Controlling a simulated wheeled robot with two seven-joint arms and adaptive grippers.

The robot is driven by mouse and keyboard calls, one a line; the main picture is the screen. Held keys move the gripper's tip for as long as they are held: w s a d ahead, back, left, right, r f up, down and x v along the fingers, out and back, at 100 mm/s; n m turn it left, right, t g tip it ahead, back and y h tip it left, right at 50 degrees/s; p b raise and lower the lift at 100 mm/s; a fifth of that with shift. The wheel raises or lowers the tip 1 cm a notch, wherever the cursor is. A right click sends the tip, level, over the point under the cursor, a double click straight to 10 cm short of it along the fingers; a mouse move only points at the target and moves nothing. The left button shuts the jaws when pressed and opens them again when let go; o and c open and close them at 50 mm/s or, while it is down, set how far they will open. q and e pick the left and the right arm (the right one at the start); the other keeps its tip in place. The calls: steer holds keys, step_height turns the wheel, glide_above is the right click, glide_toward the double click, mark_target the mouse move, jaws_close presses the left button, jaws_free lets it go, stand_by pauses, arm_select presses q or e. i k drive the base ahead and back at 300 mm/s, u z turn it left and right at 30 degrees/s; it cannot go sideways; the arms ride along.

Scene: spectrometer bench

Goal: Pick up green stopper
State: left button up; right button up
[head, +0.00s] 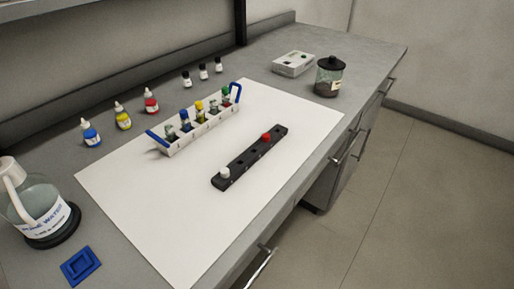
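The green stopper (226,89) sits at the right end of the white rack (203,131), on top of a vial. The rack has blue end handles and stands on the white sheet. Blue (185,114) and yellow (199,105) stoppers sit on other vials in the same rack. A black stopper holder (240,167) lies in front of the rack, with a white stopper (224,172) at its near end and a red stopper (266,137) toward its far end. Neither of my grippers is in view.
A wash bottle (40,205) and a blue square dish (81,266) stand at the left. Dropper bottles (122,117) and small black-capped bottles (203,71) line the back. A dark-lidded jar (328,76) and a white box (293,64) stand at the right. The front of the white sheet (165,220) is clear.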

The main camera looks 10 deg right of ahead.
mark_target(225, 90)
steer(key=z, duration=2.1)
steer(key=i, duration=2.25)
steer(key=u, duration=4.05)
steer(key=i, duration=0.3)
steer(key=u, duration=0.2)
